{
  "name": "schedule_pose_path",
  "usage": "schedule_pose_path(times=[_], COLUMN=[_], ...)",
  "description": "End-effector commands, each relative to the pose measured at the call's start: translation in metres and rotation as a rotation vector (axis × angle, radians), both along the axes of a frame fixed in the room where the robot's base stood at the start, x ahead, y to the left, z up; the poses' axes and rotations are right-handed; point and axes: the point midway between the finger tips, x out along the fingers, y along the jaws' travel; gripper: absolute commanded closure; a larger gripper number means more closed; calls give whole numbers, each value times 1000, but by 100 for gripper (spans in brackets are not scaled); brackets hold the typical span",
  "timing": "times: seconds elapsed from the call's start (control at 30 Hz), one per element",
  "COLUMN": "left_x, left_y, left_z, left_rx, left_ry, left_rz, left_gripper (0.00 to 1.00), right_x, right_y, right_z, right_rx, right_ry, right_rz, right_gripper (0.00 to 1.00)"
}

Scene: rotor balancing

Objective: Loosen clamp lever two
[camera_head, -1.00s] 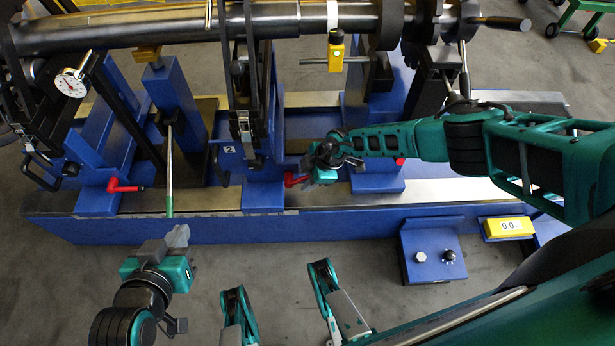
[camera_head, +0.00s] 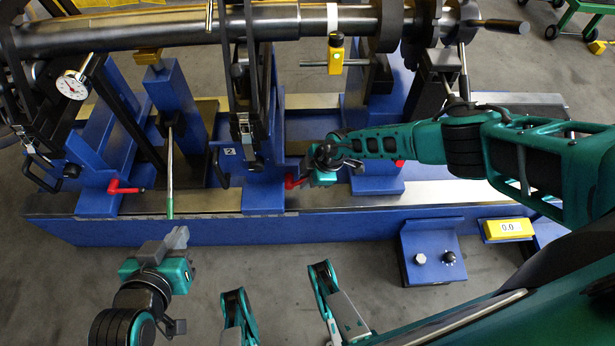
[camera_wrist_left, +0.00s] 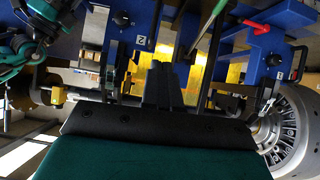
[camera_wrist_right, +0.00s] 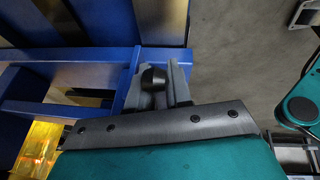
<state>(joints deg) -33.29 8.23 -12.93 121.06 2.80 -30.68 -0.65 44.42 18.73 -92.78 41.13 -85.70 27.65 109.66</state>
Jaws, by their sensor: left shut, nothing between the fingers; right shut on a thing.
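Clamp lever two is the red lever (camera_head: 291,182) at the right foot of the blue stand with the number plate (camera_head: 228,152). My right gripper (camera_head: 318,172) is at the lever's right end, and its wrist hides part of that end. In the right wrist view the right gripper's fingers (camera_wrist_right: 160,85) are shut on a dark rounded knob (camera_wrist_right: 153,77) beside blue metal. My left gripper (camera_head: 176,240) is shut and empty, in front of the blue base and apart from it. Its closed fingers (camera_wrist_left: 164,82) also show in the left wrist view.
Another red lever (camera_head: 124,187) sits on the left stand. A steel shaft (camera_head: 150,30) runs along the back. A green-tipped rod (camera_head: 170,180) stands near my left gripper. A control box (camera_head: 432,255) and a yellow display (camera_head: 508,228) are at the front right. Floor in front is open.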

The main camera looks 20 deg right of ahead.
Motion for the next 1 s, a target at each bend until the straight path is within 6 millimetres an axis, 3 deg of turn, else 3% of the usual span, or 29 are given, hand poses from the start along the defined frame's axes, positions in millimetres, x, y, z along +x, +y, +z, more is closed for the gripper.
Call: schedule_pose_path(times=[0.33, 0.67, 1.0], left_x=[2, -5, -5], left_y=[6, 10, 9], left_z=[25, 22, 4], left_rx=[10, 19, 19], left_ry=[-21, -3, 3], left_rz=[11, 11, 8], left_gripper=[100, 100, 100], right_x=[4, 4, 8], right_y=[2, 10, 20], right_z=[8, 11, 18], right_rx=[-102, -243, -451], right_ry=[20, 63, 123], right_rz=[-2, 3, 3], right_gripper=[100, 100, 100])
